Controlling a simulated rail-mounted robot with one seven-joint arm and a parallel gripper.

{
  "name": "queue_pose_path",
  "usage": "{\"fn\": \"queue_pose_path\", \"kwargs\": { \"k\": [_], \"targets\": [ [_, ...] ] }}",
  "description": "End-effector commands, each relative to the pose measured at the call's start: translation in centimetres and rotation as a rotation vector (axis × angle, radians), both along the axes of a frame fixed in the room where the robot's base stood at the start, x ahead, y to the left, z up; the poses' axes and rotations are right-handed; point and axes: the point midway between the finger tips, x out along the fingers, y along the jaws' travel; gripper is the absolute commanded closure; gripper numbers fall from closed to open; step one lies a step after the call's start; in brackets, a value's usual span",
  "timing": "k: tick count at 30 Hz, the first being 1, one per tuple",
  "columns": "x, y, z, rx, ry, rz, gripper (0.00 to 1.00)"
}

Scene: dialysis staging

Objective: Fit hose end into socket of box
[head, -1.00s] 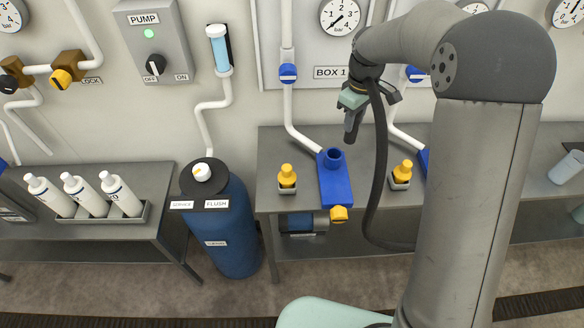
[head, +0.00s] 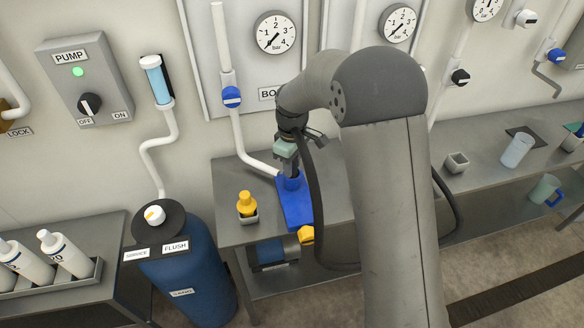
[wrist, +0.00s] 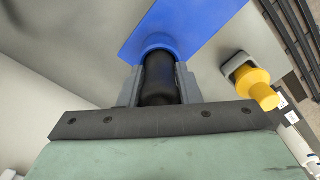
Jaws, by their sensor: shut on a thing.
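The blue box (head: 297,210) lies on the grey bench, with its round upright socket (head: 292,183) at the back end. My gripper (head: 289,168) is directly over the socket, pointing down. In the wrist view, its two grey fingers are shut on the black hose end (wrist: 158,75). The hose end's tip meets the blue socket rim (wrist: 158,42), and the blue box (wrist: 200,22) spreads beyond it. How deep the tip sits is hidden. The black hose (head: 313,205) hangs from my gripper in a loop on the right of the box.
A yellow knob (head: 306,235) is at the box's front. A white pipe (head: 255,163) runs behind. A blue tank (head: 185,270) stands left of the bench.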

Motion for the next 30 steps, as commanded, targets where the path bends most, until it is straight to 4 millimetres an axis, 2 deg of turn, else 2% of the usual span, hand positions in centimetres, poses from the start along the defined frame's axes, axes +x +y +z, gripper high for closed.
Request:
{"fn": "queue_pose_path", "kwargs": {
  "k": [9,10,12,20,24,26,30],
  "targets": [
    [0.0,0.0,-0.2,0.000,-0.001,0.000,0.96],
    [0.0,0.0,-0.2,0.000,-0.001,0.000,0.67],
    [0.0,0.0,-0.1,-0.001,-0.001,0.000,0.48],
    [0.0,0.0,-0.1,-0.001,-0.001,0.000,0.48],
    [0.1,0.0,0.7,0.001,-0.003,0.000,0.48],
    [0.2,0.0,1.4,0.001,-0.005,0.000,0.48],
    [0.2,0.0,4.2,0.001,-0.008,-0.001,0.48]
  ]
}}
